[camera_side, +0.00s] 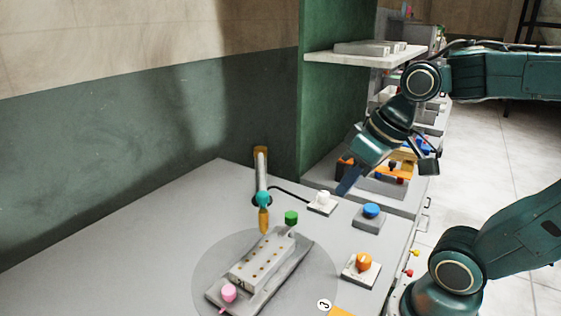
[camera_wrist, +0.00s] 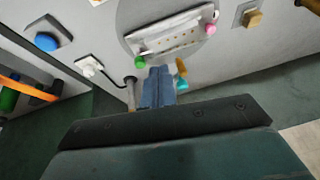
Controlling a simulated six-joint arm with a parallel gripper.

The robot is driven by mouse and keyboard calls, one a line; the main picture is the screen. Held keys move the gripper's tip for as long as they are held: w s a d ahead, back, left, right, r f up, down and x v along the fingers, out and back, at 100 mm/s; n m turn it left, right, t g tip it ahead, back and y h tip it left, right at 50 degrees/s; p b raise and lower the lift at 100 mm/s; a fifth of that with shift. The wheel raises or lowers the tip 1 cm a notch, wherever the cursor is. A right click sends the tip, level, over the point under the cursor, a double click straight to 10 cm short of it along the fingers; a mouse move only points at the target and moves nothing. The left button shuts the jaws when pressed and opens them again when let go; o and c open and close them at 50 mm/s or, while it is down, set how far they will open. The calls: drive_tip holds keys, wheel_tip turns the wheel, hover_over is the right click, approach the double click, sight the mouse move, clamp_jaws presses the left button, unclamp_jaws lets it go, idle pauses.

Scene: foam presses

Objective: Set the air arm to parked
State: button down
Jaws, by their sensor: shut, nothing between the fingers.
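The air arm (camera_side: 262,178) stands at the back of the grey bench, with a pale grey tube, a teal joint and an orange nozzle. In the side view its nozzle hangs near the far end of the grey block with holes (camera_side: 262,262). In the wrist view its teal and orange end (camera_wrist: 181,78) shows right of my fingers, which hide part of the arm. My gripper (camera_side: 346,186) has blue fingers, is shut and empty, and is above the bench, to the right of the air arm in the side view. It also shows in the wrist view (camera_wrist: 158,86).
A white box with a round knob (camera_side: 321,202) is cabled toward the air arm's base. A blue button (camera_side: 370,214), an orange knob (camera_side: 363,264), a green knob (camera_side: 291,217) and a pink knob (camera_side: 229,292) stand around. The left bench is clear; a green wall is behind.

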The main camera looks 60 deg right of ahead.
drive_tip(key=w+d+m+y, duration=0.6)
drive_tip(key=w+d, duration=0.1)
drive_tip(key=d, duration=0.2)
drive_tip(key=shift+d+r+t+y, duration=0.3)
drive_tip(key=shift+d+r+y, duration=0.1)
drive_tip(key=shift+w+a+f, duration=0.1)
drive_tip(key=shift+w, duration=0.05)
drive_tip(key=w+a+r+x, duration=0.1)
drive_tip(key=r+x, duration=0.1)
drive_tip(key=x, duration=1)
drive_tip(key=shift+w+a+f, duration=0.2)
drive_tip(key=shift+w+a, duration=0.05)
drive_tip(key=shift+a, duration=0.15)
drive_tip(key=shift+a, duration=0.1)
idle(0.4)
